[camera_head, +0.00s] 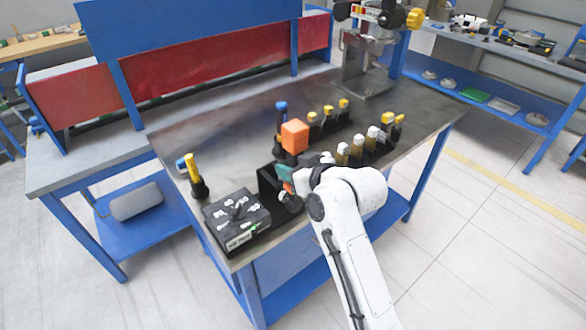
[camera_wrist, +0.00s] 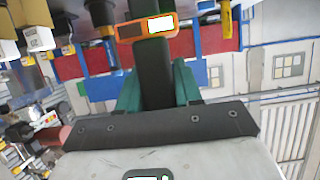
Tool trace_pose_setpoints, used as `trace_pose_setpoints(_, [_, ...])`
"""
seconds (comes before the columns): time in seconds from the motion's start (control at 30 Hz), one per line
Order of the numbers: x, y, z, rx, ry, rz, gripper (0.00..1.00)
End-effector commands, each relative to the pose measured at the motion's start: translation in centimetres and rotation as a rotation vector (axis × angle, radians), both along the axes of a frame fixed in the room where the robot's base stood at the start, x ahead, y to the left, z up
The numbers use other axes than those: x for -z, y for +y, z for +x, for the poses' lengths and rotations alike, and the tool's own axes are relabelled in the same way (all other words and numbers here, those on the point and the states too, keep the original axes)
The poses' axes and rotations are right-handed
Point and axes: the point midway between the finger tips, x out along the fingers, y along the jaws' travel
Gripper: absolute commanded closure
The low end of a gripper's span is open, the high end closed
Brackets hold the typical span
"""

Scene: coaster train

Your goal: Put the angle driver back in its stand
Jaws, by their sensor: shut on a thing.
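My gripper (camera_head: 287,172), with teal fingers, is over the front part of the dark bench. In the wrist view its fingers (camera_wrist: 155,85) are closed on a black shaft, which I take to be the angle driver (camera_wrist: 152,65). An orange block (camera_wrist: 147,27) with a bright white patch is at the shaft's far end. In the head view the orange block (camera_head: 294,136) shows just above my gripper. A black open-topped holder (camera_head: 267,184), possibly the stand, is below and beside my gripper. My arm and gripper hide part of it, and I cannot tell whether the tool touches it.
A black box with white markings (camera_head: 237,219) lies left of the holder. A yellow-handled tool (camera_head: 195,172) stands at the bench's left. Several yellow- and white-topped items (camera_head: 358,147) stand in rows to the right. A blue-topped tool (camera_head: 281,110) stands behind. The bench's back left is clear.

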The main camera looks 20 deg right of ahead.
Motion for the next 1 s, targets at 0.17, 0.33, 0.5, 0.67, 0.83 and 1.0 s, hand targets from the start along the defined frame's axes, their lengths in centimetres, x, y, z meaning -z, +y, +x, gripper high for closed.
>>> trace_pose_setpoints(0.17, [-0.5,0.1,0.5,0.000,-0.010,0.000,1.00])
trace_pose_setpoints(0.33, [-0.5,0.3,0.9,0.001,-0.012,0.000,1.00])
trace_pose_setpoints(0.5, [-0.5,0.4,1.2,0.000,-0.010,0.000,1.00])
trace_pose_setpoints(0.67, [-0.5,0.5,1.6,0.000,-0.010,0.000,1.00])
trace_pose_setpoints(0.83, [-0.5,0.6,1.9,0.001,-0.012,0.000,1.00])
trace_pose_setpoints(1.0, [-0.5,0.7,2.3,0.001,-0.011,0.000,1.00])
